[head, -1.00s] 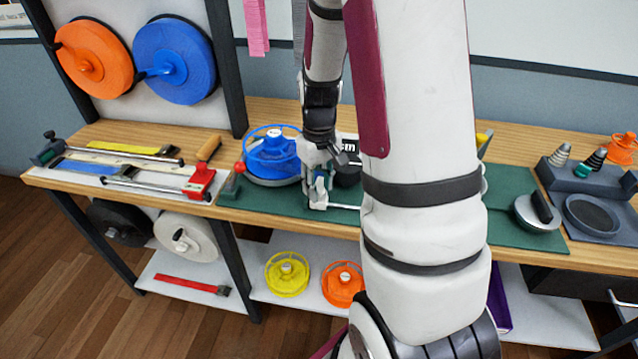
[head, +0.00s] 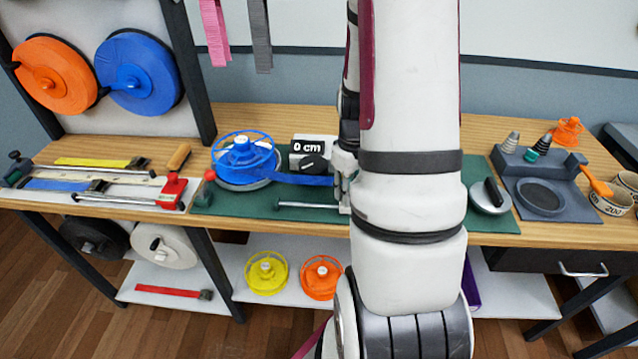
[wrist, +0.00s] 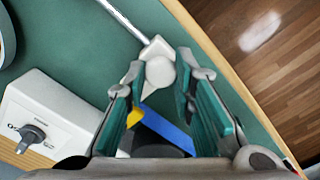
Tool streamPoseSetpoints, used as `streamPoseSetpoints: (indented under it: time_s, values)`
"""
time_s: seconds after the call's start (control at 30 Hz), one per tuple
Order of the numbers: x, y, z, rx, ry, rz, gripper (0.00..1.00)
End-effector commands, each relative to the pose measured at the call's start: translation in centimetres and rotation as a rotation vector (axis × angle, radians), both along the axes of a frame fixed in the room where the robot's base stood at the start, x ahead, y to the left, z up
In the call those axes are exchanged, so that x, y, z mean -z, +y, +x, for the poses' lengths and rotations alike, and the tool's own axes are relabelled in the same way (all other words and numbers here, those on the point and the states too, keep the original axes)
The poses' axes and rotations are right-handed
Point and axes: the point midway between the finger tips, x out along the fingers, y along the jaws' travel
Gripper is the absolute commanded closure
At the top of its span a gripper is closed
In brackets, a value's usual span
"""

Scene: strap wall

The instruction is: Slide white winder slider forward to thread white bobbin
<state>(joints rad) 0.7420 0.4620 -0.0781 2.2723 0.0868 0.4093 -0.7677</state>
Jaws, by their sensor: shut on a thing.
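The white winder slider (wrist: 160,72) shows in the wrist view as a block with a round knob on the end of a metal rail (wrist: 122,18). My gripper (wrist: 161,64) has its two teal-padded fingers on either side of this knob, shut on it. In the head view my arm hides most of the gripper, and the rail (head: 308,205) runs towards it. The bobbin on the winder is blue (head: 243,157), not white. A blue strap (head: 300,180) stretches from it towards my gripper and also shows below the fingers in the wrist view (wrist: 165,128). I see no white bobbin.
A counter box reading 0 cm (head: 314,148) stands behind the strap. A red-ended clamp jig (head: 172,192) is at left. A round silver-and-black piece (head: 490,197) and a grey tray station (head: 540,195) are at right. Yellow (head: 266,272) and orange bobbins (head: 321,277) sit on the lower shelf.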

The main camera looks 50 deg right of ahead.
Motion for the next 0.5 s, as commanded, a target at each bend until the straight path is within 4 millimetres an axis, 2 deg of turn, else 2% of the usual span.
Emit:
streamPoseSetpoints:
  time_s: [0.03, 0.2, 0.33, 0.5]
  values:
    - [-0.3, -1.0, -1.7, 0.009, 0.003, 0.003, 1.00]
    - [-0.2, -3.4, -4.8, 0.005, 0.002, 0.003, 1.00]
    - [-0.2, -4.6, -6.3, 0.003, 0.003, 0.003, 1.00]
    - [-0.1, -5.5, -7.3, -0.001, 0.002, 0.003, 1.00]
